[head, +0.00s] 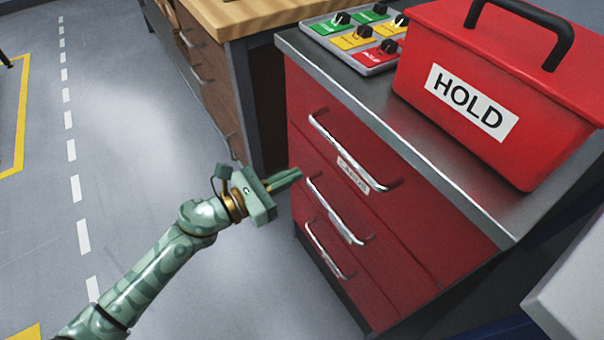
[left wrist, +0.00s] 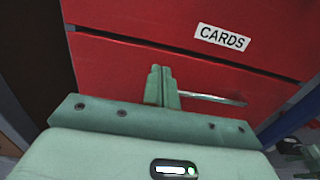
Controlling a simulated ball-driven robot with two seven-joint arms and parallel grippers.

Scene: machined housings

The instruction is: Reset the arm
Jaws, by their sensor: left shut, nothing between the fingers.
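My left gripper (head: 288,179) is shut and empty. In the head view it points right, in front of the red drawer cabinet (head: 345,122), near the left end of the middle drawer's handle (head: 335,212). In the left wrist view my shut fingers (left wrist: 161,85) stand up before a red drawer front, beside the left end of a silver handle (left wrist: 212,98). I cannot tell whether they touch it. A label reading CARDS (left wrist: 222,37) is on the drawer above. All the cabinet's drawers look closed. My right gripper does not show.
A red box marked HOLD (head: 495,90) and a tray of coloured switch panels (head: 358,62) stand on the cabinet top (head: 440,150). A wooden-topped bench (head: 255,12) is behind. The grey floor (head: 130,130) to the left is clear.

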